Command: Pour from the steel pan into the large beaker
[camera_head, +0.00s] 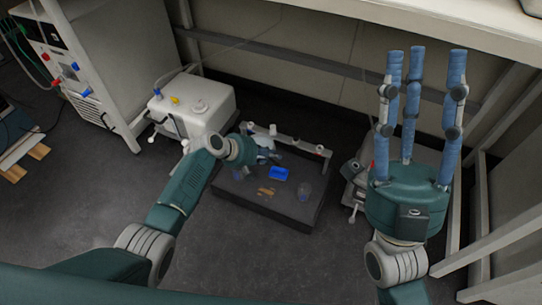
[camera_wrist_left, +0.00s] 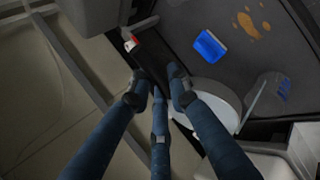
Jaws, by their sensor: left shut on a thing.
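My left gripper (camera_head: 266,149) is low over the back of the dark platform, with its fingers closed together. In the left wrist view, a pale round vessel (camera_wrist_left: 218,100), which looks like the steel pan, sits right by the fingers (camera_wrist_left: 160,82), partly hidden by them. The exact grip and the pan's contents are not visible. A clear glass vessel (camera_wrist_left: 266,96) stands beside the pan; it shows faintly in the head view (camera_head: 238,174). Another clear beaker (camera_head: 304,191) stands at the platform's right. I cannot tell which is the large beaker. My right gripper (camera_head: 415,60) is raised, fingers spread, empty.
A blue tray (camera_head: 278,173) and brown patches (camera_head: 266,191) lie mid-platform (camera_head: 275,212). A grey rail (camera_head: 290,143) with small fittings runs along its back. A white device (camera_head: 195,108) stands at the left, and grey equipment (camera_head: 352,170) stands at the right.

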